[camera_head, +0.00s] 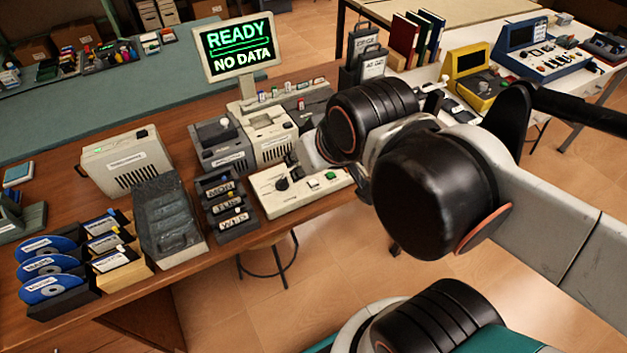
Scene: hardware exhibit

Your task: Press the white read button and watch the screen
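A cream control panel (290,201) lies near the table's front edge. It carries a black knob (282,184), a small pale button (313,184) that looks white, and a green button (331,174). Any lettering on the panel is too small to read. My arm reaches in from the right and its black joints cover the area right of the panel. I cannot make out my gripper's fingers; they are hidden or out of view.
Left of the panel stand a black labelled rack (226,202), a dark grey device (166,214) and blue discs (47,268) in holders. Grey and cream machines (268,135) stand behind the panel. A stool (268,262) is below the table edge. Floor is open in front.

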